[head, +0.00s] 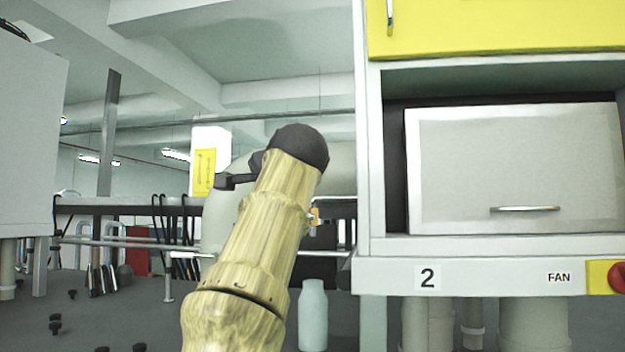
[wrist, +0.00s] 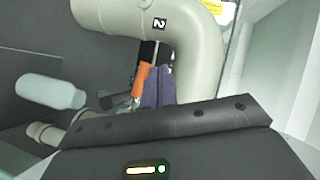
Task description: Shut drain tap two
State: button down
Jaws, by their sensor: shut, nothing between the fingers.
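A pale pipe bend (wrist: 205,50) carries a black label with a white 2 (wrist: 160,23) in the wrist view. An orange tap handle (wrist: 141,78) shows below the bend, left of my gripper (wrist: 158,80). My gripper is shut and empty, its dark fingers close beside the handle; I cannot tell whether they touch it. In the head view a small orange part of the tap (head: 314,215) shows just right of my arm. My gripper is hidden there behind the arm. The tap's body is mostly hidden.
A pale bottle (head: 313,315) stands below the tap and also shows at the left of the wrist view (wrist: 50,91). A metal rail (head: 130,243) runs at the left.

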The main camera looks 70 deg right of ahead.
jog(key=shift+w+f, duration=0.1)
jog(key=shift+f, duration=0.15)
jog(key=shift+a+r, duration=0.1)
jog(key=shift+r, duration=0.05)
dwell(0.4)
jog(key=s+a+r+p, duration=0.1)
jog(key=a+r+p, duration=0.3)
jog(key=a+r, duration=0.5)
jog(key=shift+s, duration=0.2)
jog(key=shift+d, duration=0.1)
dwell(0.5)
